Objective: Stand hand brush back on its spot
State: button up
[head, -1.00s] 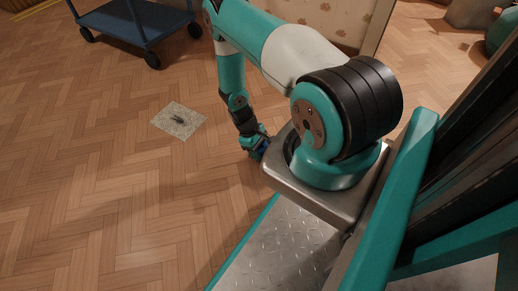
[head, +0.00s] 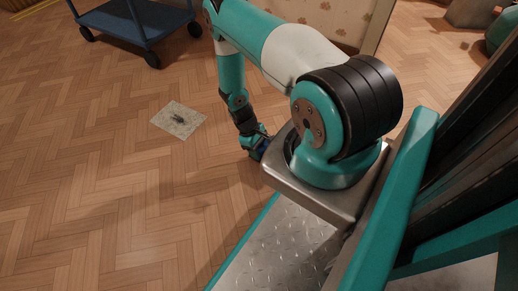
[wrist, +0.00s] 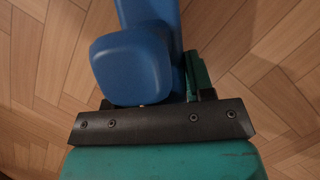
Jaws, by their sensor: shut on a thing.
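The blue hand brush (wrist: 132,62) fills the upper middle of the wrist view, close to the camera. My gripper (head: 258,149) is shut on it, low over the wood floor beside my base. In the wrist view a green finger shows to the right of the brush. A pale square mat (head: 190,126) with a dark brush-like mark in its middle lies flat on the floor, left of my gripper and apart from it.
A blue wheeled cart (head: 118,22) stands at the upper left, beyond the mat. A patterned panel (head: 335,18) stands at the back, behind my arm. The herringbone floor (head: 100,200) around the mat and to the left is clear.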

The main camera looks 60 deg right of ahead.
jog(key=shift+f+b, duration=0.65)
jog(key=shift+f, duration=0.25)
jog(key=o, duration=1.2)
jog(key=shift+c, duration=0.2)
jog(key=shift+r, duration=0.1)
jog(key=shift+p+v, duration=2.55)
jog(key=shift+v, duration=1.4)
